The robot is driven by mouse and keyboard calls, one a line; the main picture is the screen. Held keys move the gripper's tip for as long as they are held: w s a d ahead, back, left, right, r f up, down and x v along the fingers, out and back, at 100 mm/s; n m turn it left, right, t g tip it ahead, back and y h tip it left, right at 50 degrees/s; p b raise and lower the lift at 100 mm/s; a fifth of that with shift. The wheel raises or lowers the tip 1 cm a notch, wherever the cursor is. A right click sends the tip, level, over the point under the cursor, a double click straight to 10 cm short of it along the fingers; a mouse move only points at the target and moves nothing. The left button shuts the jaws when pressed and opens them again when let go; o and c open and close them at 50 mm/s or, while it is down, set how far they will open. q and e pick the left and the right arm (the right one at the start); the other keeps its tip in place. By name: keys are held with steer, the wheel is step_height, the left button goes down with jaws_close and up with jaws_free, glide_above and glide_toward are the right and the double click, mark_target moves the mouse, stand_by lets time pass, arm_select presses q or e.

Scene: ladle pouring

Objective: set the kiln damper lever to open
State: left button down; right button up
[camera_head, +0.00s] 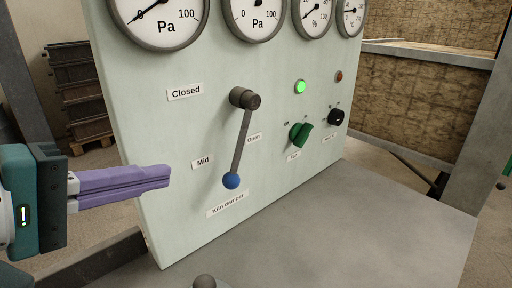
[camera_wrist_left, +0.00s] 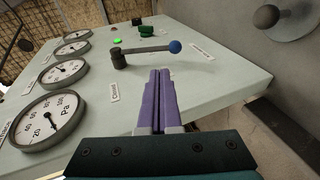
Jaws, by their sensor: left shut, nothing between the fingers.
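The kiln damper lever (camera_head: 241,140) is a grey bar on a dark pivot, with a blue ball knob (camera_head: 231,181) at its lower end. The Closed label (camera_head: 185,92) is at the upper left. My left gripper (camera_head: 168,176), with purple fingers, is shut and empty, left of the knob and apart from it. In the left wrist view the closed fingers (camera_wrist_left: 160,74) point toward the lever (camera_wrist_left: 146,50) and its blue knob (camera_wrist_left: 175,47). My right gripper is not in view.
The pale panel (camera_head: 150,140) also carries several dials along its top, a lit green lamp (camera_head: 300,87), a red lamp (camera_head: 339,76), a green switch (camera_head: 301,134) and a black switch (camera_head: 337,117). A grey surface (camera_head: 390,215) extends in front of the panel.

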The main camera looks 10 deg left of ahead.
mark_target(238, 176)
arm_select(q)
steer(key=b+x, duration=0.1)
steer(key=x, duration=1.1)
steer(key=shift+b, duration=0.3)
steer(key=shift+f+b, duration=0.25)
steer(key=shift+b, duration=0.15)
steer(key=w+d+f+t+h+b, duration=0.1)
steer(key=b, duration=0.4)
steer(key=w+d+f+t+h+b, duration=0.1)
steer(key=t+b, duration=0.1)
steer(key=b, duration=0.4)
steer(key=shift+w+n, duration=0.15)
steer(key=shift+n, duration=0.15)
steer(key=shift+r+t+b, duration=0.15)
steer(key=shift+t+b, duration=0.15)
steer(key=shift+b, duration=0.2)
steer(key=shift+r, duration=0.1)
